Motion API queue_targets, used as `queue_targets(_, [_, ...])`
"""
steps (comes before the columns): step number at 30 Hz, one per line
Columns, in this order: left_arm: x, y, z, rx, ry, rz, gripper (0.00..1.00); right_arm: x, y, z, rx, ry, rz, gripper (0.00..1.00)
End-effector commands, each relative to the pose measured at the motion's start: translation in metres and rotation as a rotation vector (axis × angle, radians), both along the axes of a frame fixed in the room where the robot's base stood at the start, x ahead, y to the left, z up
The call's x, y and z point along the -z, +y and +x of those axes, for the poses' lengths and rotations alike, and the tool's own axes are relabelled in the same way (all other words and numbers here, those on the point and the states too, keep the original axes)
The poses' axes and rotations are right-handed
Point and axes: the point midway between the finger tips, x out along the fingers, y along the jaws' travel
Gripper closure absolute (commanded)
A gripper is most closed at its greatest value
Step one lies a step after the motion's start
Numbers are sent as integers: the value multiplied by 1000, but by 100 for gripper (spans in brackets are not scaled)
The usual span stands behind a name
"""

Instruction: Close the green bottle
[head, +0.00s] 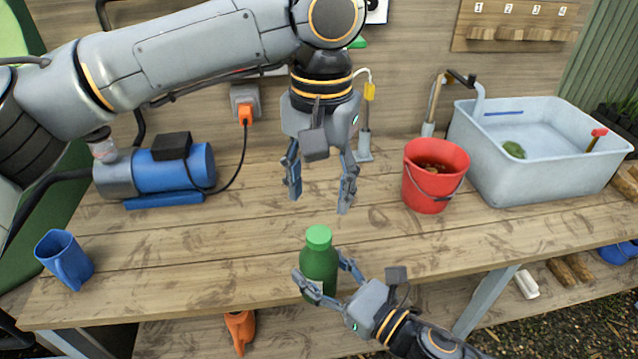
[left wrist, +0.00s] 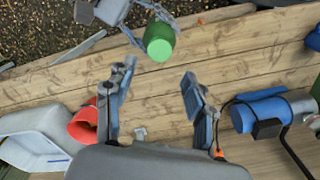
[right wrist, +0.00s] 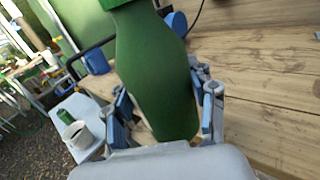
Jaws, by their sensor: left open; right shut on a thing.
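The green bottle (head: 319,263) is upright near the front edge of the workbench, with a lighter green cap (head: 319,237) on its top. Whether the cap is screwed tight cannot be told. The cap faces the camera in the left wrist view (left wrist: 159,50), and the bottle's body fills the middle of the right wrist view (right wrist: 155,75). My right gripper (head: 321,270) is shut around the bottle's body from the front right. My left gripper (head: 318,203) is open and empty, pointing down above and behind the cap, apart from it. The bottle's base is partly hidden.
On the workbench (head: 200,255) stand a blue jug (head: 64,260) at left, a blue pump (head: 175,172) behind it, a red bucket (head: 434,177) right of my left gripper, and a grey basin (head: 535,180) at right. The bench around the bottle is clear.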

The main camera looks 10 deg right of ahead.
Motion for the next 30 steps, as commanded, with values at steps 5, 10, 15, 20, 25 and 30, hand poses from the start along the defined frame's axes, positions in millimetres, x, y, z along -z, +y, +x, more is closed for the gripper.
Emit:
queue_targets(5, [-1, 1, 0, -122, -6, -12, 46, -1, 0, 0, 0, -2, 1, 100])
queue_targets(10, [-2, 1, 0, -146, -7, -13, 46, -1, 0, 0, 0, -2, 1, 100])
queue_targets(15, [-2, 1, 0, -145, -7, -12, 46, -1, 0, 0, 0, -2, 1, 100])
queue_targets(20, [5, 1, 0, -144, -6, -11, 46, -1, 0, 0, 0, -2, 1, 100])
queue_targets(25, [28, 1, -1, -143, -5, -10, 46, -1, 0, 0, 0, -2, 1, 100])
queue_targets(30, [54, 1, -1, -143, -5, -11, 46, -1, 0, 0, 0, -2, 1, 100])
